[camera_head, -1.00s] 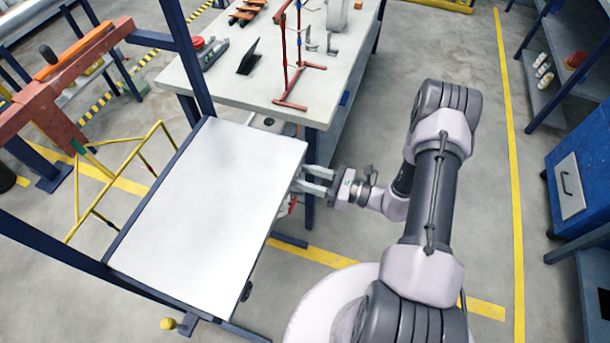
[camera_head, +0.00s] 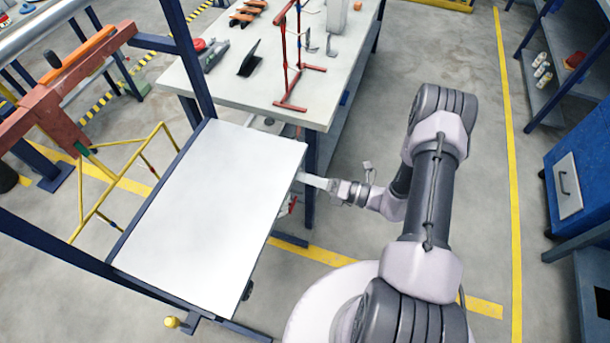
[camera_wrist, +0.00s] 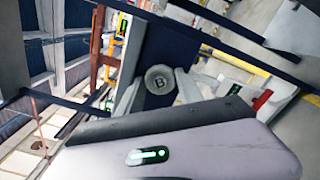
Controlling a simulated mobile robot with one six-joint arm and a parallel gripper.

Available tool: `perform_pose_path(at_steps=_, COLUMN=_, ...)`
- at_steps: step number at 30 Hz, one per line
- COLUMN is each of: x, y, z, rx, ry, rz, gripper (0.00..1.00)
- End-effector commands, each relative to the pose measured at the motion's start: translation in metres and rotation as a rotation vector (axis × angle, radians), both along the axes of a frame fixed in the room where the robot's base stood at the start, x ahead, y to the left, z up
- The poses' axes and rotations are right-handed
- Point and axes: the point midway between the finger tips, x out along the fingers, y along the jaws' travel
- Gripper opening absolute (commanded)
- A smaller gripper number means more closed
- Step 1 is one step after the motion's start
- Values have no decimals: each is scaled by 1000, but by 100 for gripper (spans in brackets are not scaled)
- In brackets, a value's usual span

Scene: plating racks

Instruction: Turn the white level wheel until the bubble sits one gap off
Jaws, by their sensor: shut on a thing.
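A round, pale grey wheel (camera_wrist: 160,79) marked "B" shows end-on in the wrist view. My gripper (camera_wrist: 158,92) is shut on it, with a finger on each side. In the head view my gripper (camera_head: 303,178) reaches to the right edge of the white tabletop (camera_head: 210,200), its fingers lined up one over the other. The wheel is hidden there, at or under that edge. I cannot make out the level's bubble or its gap marks in either view.
A pale workbench (camera_head: 250,85) with a red stand (camera_head: 292,65) and tools is behind the white tabletop. A small red part (camera_head: 293,205) shows under its right edge. A blue drawer cabinet (camera_head: 575,175) stands at far right. Floor right of my arm is clear.

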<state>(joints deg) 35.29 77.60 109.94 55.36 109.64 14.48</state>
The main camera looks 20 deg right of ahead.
Motion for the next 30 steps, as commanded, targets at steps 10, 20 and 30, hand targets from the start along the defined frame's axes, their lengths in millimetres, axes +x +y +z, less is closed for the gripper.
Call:
perform_pose_path(at_steps=10, x=0, y=0, z=0, rx=191, ry=263, rz=1, gripper=3)
perform_pose_path(at_steps=20, x=-1, y=0, z=-1, rx=362, ry=500, rz=0, gripper=3)
perform_pose_path(at_steps=30, x=-1, y=0, z=-2, rx=480, ry=663, rz=0, gripper=3)
